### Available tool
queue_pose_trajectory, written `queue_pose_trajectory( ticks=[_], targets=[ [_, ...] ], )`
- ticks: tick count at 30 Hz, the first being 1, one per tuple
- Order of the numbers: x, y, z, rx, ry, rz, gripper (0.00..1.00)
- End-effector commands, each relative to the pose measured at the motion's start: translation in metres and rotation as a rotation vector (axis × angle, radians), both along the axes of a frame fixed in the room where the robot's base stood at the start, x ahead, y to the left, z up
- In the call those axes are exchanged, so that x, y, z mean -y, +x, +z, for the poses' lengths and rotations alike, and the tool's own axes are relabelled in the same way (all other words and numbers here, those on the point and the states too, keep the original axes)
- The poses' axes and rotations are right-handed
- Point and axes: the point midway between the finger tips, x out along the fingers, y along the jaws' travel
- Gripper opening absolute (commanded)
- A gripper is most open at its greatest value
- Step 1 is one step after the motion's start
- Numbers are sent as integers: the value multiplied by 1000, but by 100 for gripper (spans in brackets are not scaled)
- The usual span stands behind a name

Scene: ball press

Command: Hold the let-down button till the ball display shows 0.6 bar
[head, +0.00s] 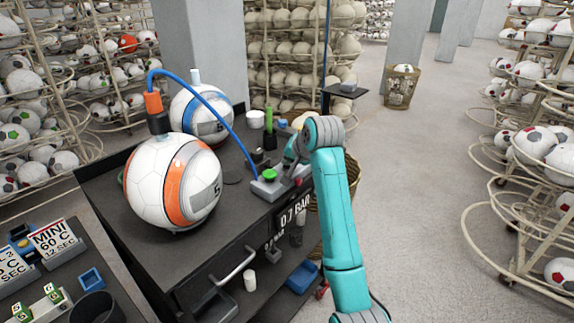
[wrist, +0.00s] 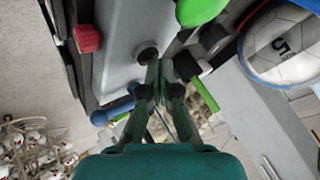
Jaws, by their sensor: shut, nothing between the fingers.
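A grey control box (head: 268,189) sits near the right edge of the black bench, with a green button (head: 270,175) on top. In the wrist view the box (wrist: 125,20) also carries a red button (wrist: 87,38) and a dark round button (wrist: 147,53). My gripper (wrist: 156,64) is shut and empty, its fingertips right at the dark button; I cannot tell whether they touch or press it. A black display (head: 294,218) on the bench side reads 0.7 BAR. The white and orange ball (head: 160,185) stands on the bench, with an orange-black fitting and blue hose at its top.
A blue and white ball (head: 200,116) stands behind the first. A green-topped tool and a white cup (head: 255,118) stand near the back of the bench. A wicker basket (head: 402,86) stands on the floor behind.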

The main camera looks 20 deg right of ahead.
Motion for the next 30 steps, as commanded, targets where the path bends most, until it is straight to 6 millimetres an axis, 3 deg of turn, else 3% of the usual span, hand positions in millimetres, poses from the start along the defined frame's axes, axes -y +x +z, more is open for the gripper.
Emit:
queue_pose_trajectory(
  ticks=[30],
  targets=[
    [0, 0, 21, 1, 0, -1, 0]
  ],
)
